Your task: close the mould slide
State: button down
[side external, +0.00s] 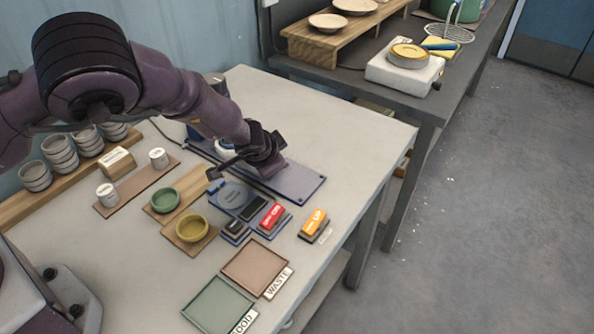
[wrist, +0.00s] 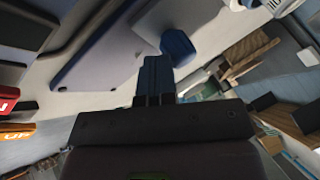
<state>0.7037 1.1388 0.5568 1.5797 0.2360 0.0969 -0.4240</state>
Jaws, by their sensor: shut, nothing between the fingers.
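A long blue-grey base plate (side external: 305,184) lies on the table, partly hidden by my arm; it seems to carry the mould slide. A white and blue part (side external: 224,147) shows behind my wrist. I cannot tell whether the fingers touch the knob, or how far the slide stands open.
A blue-grey panel with a round disc (side external: 232,194) lies close below my gripper. Red (side external: 271,215) and orange (side external: 314,222) rocker switches stand to the right. A green bowl (side external: 165,200) and a yellow bowl (side external: 192,228) stand left. The table's far right is clear.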

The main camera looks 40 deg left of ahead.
jog(key=shift+a, duration=1.85)
jog(key=shift+s, duration=0.1)
